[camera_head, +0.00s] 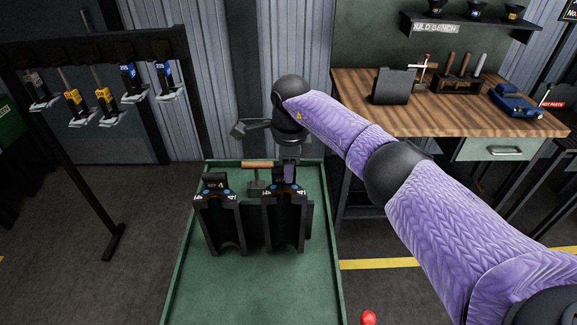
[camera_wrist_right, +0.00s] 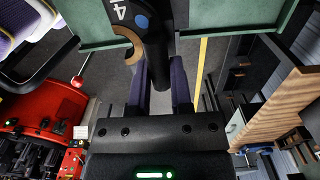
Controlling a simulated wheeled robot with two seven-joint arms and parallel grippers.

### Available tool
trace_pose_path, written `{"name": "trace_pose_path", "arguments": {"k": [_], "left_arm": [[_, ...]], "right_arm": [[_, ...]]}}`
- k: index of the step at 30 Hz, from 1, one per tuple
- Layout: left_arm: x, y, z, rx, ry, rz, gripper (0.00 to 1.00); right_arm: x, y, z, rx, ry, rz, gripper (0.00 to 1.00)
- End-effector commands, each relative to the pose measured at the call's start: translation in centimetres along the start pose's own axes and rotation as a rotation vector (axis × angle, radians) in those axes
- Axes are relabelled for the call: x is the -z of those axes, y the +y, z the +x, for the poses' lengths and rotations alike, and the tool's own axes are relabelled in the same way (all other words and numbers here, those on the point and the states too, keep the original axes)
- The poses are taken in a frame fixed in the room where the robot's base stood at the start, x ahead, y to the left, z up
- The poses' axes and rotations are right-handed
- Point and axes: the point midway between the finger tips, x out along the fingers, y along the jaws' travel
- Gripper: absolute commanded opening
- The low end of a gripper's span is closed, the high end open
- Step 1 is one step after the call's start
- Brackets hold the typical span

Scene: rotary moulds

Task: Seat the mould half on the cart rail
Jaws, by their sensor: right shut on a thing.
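Two black mould halves with curved hollows and blue dots stand over the green cart (camera_head: 179,275) in the head view. The left mould half (camera_head: 222,228), marked 4, leans slightly. My right gripper (camera_head: 288,172) is above the right mould half (camera_head: 287,225) and shut on its top. In the wrist view the fingers (camera_wrist_right: 161,88) reach to this dark part, which shows a 4 and a blue dot. A dark piece (camera_head: 253,230), perhaps the rail, shows between the halves, mostly hidden. I cannot tell whether the held half touches it. My left gripper is out of view.
A wooden-handled tool (camera_head: 257,164) lies at the cart's far end, just behind the halves. A wooden bench (camera_head: 450,112) with tools stands at the back right. A rack with hanging clamps (camera_head: 130,78) is at the left. The cart's front is clear.

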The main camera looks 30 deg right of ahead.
Motion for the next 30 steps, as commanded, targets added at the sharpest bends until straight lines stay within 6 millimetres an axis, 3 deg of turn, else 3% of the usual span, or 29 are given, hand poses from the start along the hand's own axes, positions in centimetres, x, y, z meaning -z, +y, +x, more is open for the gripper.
{"name": "trace_pose_path", "arguments": {"k": [10,27,28,30], "left_arm": [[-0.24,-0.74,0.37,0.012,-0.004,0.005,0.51],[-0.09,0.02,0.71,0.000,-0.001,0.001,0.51],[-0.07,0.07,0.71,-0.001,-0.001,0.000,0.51],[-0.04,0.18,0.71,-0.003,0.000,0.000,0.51]], "right_arm": [[-0.06,-0.10,0.28,0.005,-0.004,0.000,0.00],[-0.05,-0.10,0.74,0.005,-0.004,0.000,0.00],[-0.05,-0.10,0.74,0.005,-0.004,0.000,0.30],[-0.04,-0.08,0.77,0.004,-0.003,0.000,0.45]]}}
